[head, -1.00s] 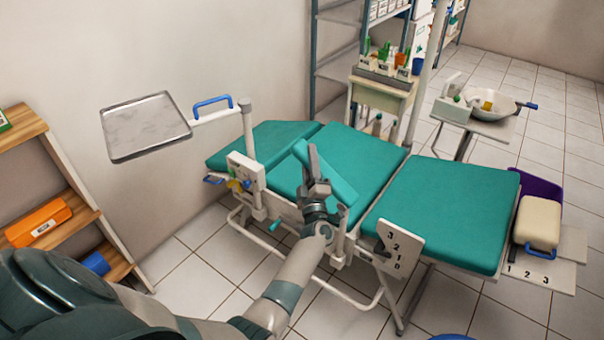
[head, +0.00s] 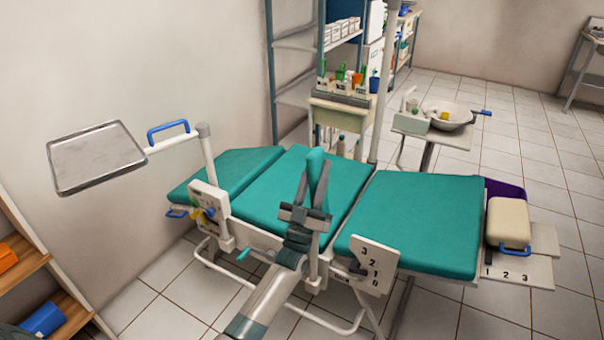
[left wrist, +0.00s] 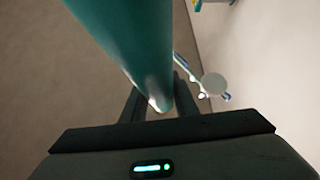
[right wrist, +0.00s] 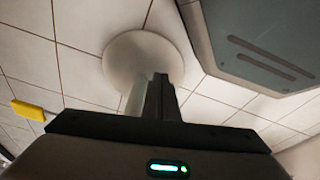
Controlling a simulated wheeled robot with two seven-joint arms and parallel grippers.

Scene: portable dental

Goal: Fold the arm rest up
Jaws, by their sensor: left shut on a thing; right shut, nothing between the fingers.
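The arm rest (head: 316,166) is a narrow teal pad at the near side of the teal dental chair (head: 415,215). It points steeply up in the head view, close to upright. My left gripper (head: 308,190) is shut on it from the near side. In the left wrist view the teal pad (left wrist: 120,40) runs down between my left fingers (left wrist: 155,100), which partly hide behind it. The arm rest's hinge is mostly hidden by my gripper and arm. In the right wrist view my right gripper (right wrist: 155,95) is shut and empty; the head view does not show it.
A metal tray (head: 95,158) on a white arm hangs at the left. A numbered plate (head: 373,266) stands at the chair's near edge. A side table (head: 350,110) and a basin (head: 447,115) are behind the chair. Tiled floor at the front right is clear.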

